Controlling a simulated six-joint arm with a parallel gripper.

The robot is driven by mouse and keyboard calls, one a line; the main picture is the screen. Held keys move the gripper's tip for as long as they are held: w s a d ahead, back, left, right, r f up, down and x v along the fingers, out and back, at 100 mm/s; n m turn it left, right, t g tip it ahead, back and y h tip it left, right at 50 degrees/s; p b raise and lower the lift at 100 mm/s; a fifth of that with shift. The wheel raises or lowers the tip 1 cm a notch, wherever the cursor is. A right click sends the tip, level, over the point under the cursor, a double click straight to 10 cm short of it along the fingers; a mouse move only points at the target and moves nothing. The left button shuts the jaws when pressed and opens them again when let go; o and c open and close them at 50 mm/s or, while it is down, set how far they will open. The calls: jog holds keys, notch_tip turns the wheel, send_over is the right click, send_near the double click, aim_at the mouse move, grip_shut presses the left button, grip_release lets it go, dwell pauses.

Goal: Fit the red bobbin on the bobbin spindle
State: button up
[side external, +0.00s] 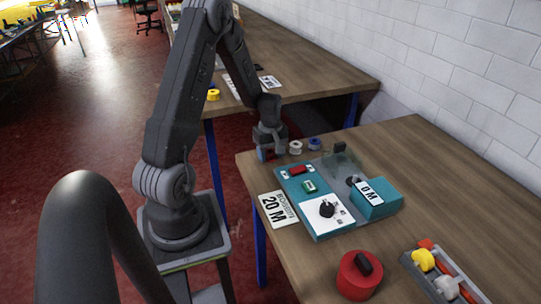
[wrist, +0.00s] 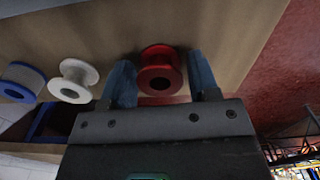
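The red bobbin (wrist: 160,71) stands on the table between the two blue fingers of my gripper (wrist: 163,82) in the wrist view. A finger is on each side of it, with a narrow gap visible at the right finger; the gripper looks open around it. In the side view my gripper (side external: 267,153) is low at the table's far left corner, and it mostly hides the bobbin. A teal machine (side external: 318,232) sits on the table to the right of my gripper. The bobbin spindle is too small to pick out for certain in the side view.
A white bobbin (wrist: 73,81) and a blue bobbin (wrist: 24,80) stand beside the red one. A round red container (side external: 359,275) and a grey tray (side external: 420,275) with yellow and red parts are at the front. A white label card (side external: 278,209) lies at the left edge.

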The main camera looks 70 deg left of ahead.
jog(key=c, duration=0.7)
jog(key=shift+r, duration=0.1)
jog(key=shift+r, duration=0.55)
notch_tip(320, 180, up, 3)
jog(key=shift+f, duration=0.1)
jog(key=s+a+r, duration=0.4)
jog(key=s+r, duration=0.2)
jog(key=s, duration=0.4)
jog(key=w+d, duration=0.5)
jog(key=w, duration=0.3)
jog(key=w+d+r, duration=0.1)
jog(key=w+d, duration=0.5)
jog(key=w, duration=0.2)
jog(key=w+d, duration=0.5)
jog(key=w, duration=0.3)
jog(key=shift+d+r, duration=0.15)
jog(key=w+d, duration=0.1)
jog(key=d, duration=0.1)
jog(key=w+d, duration=0.1)
jog(key=d, duration=0.2)
jog(key=w+d, duration=0.2)
jog(key=d, duration=0.1)
jog(key=shift+d, duration=0.1)
